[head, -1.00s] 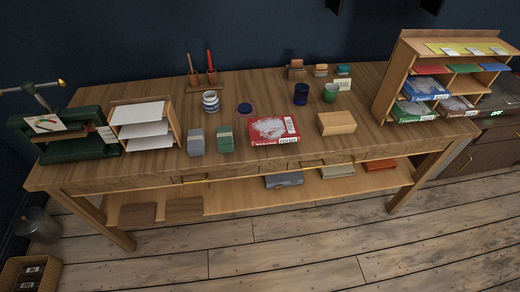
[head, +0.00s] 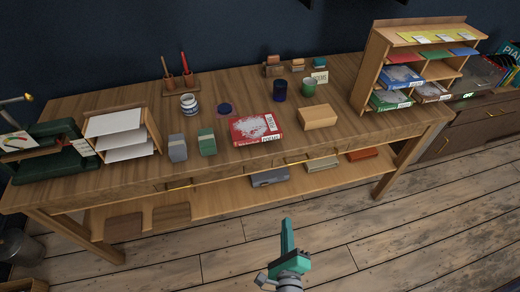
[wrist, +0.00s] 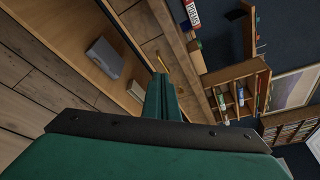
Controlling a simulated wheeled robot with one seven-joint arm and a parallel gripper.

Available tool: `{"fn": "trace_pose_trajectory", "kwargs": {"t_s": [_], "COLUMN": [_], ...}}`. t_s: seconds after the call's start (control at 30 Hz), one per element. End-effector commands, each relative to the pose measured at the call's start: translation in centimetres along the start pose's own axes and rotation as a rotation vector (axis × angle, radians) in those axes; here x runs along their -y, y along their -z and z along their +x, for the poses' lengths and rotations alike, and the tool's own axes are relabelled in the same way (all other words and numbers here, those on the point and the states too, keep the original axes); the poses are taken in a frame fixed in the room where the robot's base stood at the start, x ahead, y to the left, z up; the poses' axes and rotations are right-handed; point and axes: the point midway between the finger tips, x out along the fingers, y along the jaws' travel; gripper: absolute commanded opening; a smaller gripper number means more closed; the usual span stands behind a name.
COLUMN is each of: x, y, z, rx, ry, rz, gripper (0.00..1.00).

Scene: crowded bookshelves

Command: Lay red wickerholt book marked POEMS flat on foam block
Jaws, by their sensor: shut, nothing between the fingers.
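The red book (head: 256,129) with a pale patterned cover lies flat on the table top near its front edge; its edge lettering is too small to read surely. A tan block (head: 318,117), which looks like the foam block, sits just right of the book with a small gap. My gripper (head: 286,235) is in front of the table, over the floor and below the table top, well apart from both. Its teal fingers are together and empty. In the wrist view the fingers (wrist: 162,98) are closed, and a red and white item (wrist: 194,14) shows at the top.
A shelf unit (head: 372,66) holding books stands at the table's right end, and a paper rack (head: 88,125) at the left. Grey and green blocks (head: 207,142) stand left of the book. Cups (head: 308,88) stand behind. The lower shelf (head: 225,195) carries several items.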

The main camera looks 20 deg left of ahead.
Motion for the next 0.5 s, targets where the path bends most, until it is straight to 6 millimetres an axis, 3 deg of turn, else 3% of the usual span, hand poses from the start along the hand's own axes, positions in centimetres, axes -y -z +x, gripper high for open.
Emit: {"fn": "trace_pose_trajectory", "kwargs": {"t_s": [0.03, 0.2, 0.33, 0.5], "x": [1.0, 3.1, 4.4, 5.4], "y": [-1.1, -5.5, -8.3, -10.1], "z": [1.9, 6.3, 8.3, 9.3], "rx": [0.045, 0.188, 0.267, 0.312], "ry": [-0.003, -0.074, -0.141, -0.190], "rz": [0.125, 0.546, 0.766, 0.904], "gripper": [0.00, 0.00, 0.00, 0.00]}}
